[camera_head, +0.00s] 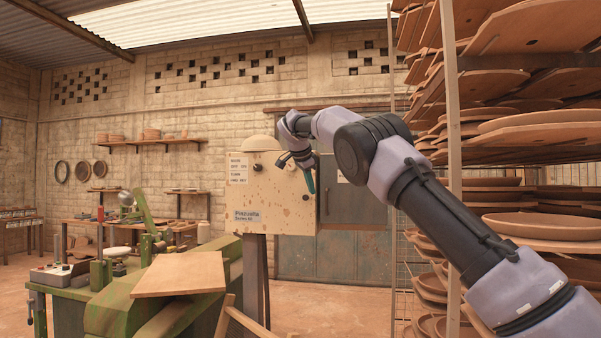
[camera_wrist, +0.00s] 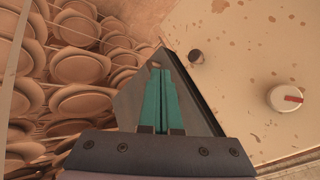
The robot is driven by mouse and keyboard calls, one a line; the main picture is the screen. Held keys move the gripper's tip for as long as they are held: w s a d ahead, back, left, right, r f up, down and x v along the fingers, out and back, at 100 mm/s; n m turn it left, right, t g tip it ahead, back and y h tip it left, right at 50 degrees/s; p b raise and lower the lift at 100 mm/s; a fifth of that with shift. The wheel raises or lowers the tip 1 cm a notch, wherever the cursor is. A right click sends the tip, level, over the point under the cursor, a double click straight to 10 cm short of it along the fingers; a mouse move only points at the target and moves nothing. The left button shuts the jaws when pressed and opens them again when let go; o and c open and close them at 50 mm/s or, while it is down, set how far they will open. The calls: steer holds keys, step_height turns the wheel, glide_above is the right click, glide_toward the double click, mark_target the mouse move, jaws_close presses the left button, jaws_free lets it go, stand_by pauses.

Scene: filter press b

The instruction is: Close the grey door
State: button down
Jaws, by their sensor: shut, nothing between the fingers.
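The grey door (camera_head: 353,208) stands open at the right side of the beige control box (camera_head: 262,195) in the head view. It carries a small white label, and my arm covers part of it. In the wrist view the grey door (camera_wrist: 131,101) shows as a dark plate behind my fingers, beside the speckled beige box face (camera_wrist: 240,70). My gripper (camera_head: 310,183) is at the box's right edge, near the door. Its teal fingers (camera_wrist: 160,75) are together and empty in the wrist view, overlapping the door. Whether they touch it cannot be told.
A rack of clay plates (camera_head: 535,225) stands close on the right, behind and beside my arm. A green machine with a wooden board (camera_head: 182,274) is at lower left. A knob with a red mark (camera_wrist: 286,98) sticks out of the box face. Open floor lies behind.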

step_height(320, 180, up, 5)
steer(key=s+a, duration=0.3)
steer(key=d+r+g+y, duration=0.1)
steer(key=d+r, duration=0.1)
steer(key=d, duration=0.5)
steer(key=d+r, duration=0.3)
steer(key=d, duration=0.5)
steer(key=s+d+n+y, duration=0.2)
steer(key=s+d+n, duration=0.1)
steer(key=s+d, duration=0.9)
steer(key=s+d+f+n, duration=0.1)
steer(key=s+d+f, duration=0.1)
steer(key=s+f, duration=0.4)
steer(key=s+d+f+n, duration=0.1)
steer(key=s+f, duration=0.4)
steer(key=s, duration=1)
steer(key=s+d+f+n+t+y, duration=0.1)
steer(key=s+d+f+n, duration=0.1)
steer(key=s+f, duration=0.4)
steer(key=s+n, duration=0.1)
steer(key=s, duration=0.3)
steer(key=shift+s+d+f, duration=0.2)
steer(key=shift+d+f, duration=0.15)
